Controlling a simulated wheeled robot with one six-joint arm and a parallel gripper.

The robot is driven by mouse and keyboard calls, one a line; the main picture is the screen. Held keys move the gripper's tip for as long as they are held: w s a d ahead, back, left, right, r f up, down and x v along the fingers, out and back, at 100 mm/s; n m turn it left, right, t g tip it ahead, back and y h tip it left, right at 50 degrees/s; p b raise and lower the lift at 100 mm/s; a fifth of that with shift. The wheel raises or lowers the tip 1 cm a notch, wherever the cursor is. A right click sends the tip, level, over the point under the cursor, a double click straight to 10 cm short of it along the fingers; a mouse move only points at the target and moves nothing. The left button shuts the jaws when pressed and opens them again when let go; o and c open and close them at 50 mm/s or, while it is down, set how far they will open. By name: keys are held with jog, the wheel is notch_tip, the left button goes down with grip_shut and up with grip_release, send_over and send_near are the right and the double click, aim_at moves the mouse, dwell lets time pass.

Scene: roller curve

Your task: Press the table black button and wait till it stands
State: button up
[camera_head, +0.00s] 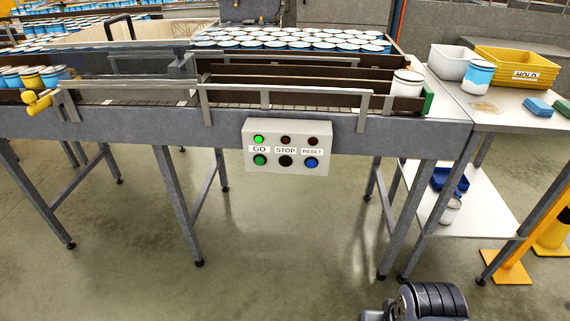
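A light grey control box (287,147) hangs on the front of the conveyor table. The black button (286,161) sits in its lower row, under the label STOP. A green button (260,160) is to its left under GO, and a blue button (311,162) is to its right under RESET. Above the labels, the green lamp (259,139) is bright and the two reddish lamps (285,140) look dark. A dark ribbed part of my own arm shows at the bottom right edge, well below and right of the box. My gripper is not in view.
The conveyor (150,113) carries blue-labelled cans at left and one white can (407,84) at its right end. A side table (500,105) holds a can, a yellow HOLD bin (516,66) and a white bin. Open floor lies below the box. A yellow-black post stands far right.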

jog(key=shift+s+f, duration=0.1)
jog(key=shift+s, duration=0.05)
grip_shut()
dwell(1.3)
